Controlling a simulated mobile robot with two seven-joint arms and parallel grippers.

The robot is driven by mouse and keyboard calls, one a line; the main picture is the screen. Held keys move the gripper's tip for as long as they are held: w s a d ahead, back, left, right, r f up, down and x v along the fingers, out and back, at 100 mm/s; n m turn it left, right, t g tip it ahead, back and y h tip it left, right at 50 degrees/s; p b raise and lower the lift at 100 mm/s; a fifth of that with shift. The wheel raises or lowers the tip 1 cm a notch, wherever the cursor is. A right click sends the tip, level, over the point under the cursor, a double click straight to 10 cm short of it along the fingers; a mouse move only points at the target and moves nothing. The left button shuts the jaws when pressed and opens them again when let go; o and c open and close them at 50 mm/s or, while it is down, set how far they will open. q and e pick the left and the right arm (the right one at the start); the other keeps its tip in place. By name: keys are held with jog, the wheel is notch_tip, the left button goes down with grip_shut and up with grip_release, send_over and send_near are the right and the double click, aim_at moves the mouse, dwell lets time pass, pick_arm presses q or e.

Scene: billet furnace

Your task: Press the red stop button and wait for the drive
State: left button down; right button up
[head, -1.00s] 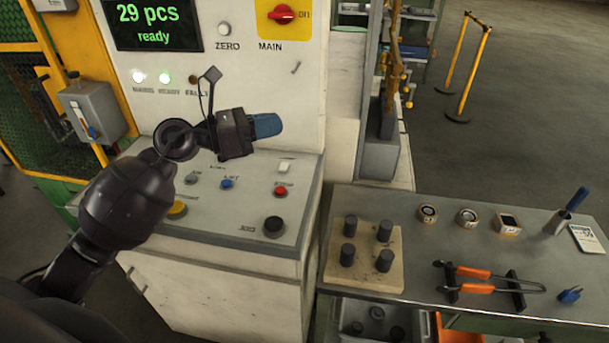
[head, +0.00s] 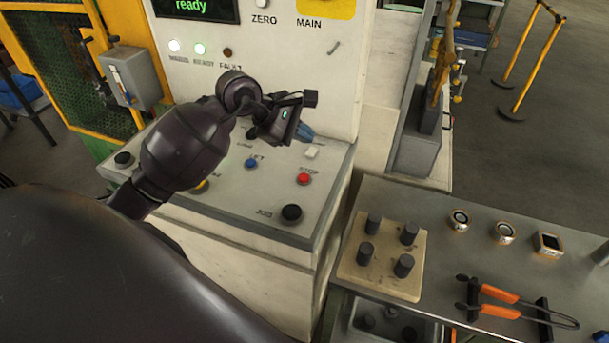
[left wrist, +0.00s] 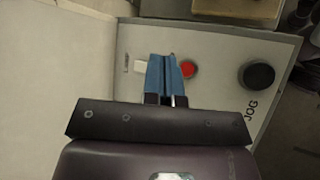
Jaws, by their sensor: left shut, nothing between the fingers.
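The red stop button (head: 303,179) sits on the sloped grey control panel (head: 240,212), right of the blue lift button (head: 251,163). My left gripper (head: 306,134) is over the back of the panel, above and behind the red button, with its blue fingers shut and empty. In the left wrist view the closed blue fingers (left wrist: 168,75) show just left of the red button (left wrist: 189,69), which is partly covered by them. I cannot tell the exact height of the fingertips over the panel. My right gripper is in no view.
A white button (head: 312,152) and a black jog knob (head: 291,213) flank the red button. The upright cabinet front (head: 310,80) stands close behind the gripper. To the right, a bench (head: 440,220) carries a pegged block (head: 381,262), ring-like parts and orange-handled tongs (head: 500,294).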

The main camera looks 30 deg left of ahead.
aim_at(303, 178)
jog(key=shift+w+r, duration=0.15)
pick_arm(q)
notch_tip(303, 178, down, 8)
jog(key=b, duration=0.4)
jog(key=shift+f, duration=0.15)
jog(key=shift+f+b, duration=0.35)
jog(key=shift+b, duration=0.05)
jog(key=shift+r, duration=0.1)
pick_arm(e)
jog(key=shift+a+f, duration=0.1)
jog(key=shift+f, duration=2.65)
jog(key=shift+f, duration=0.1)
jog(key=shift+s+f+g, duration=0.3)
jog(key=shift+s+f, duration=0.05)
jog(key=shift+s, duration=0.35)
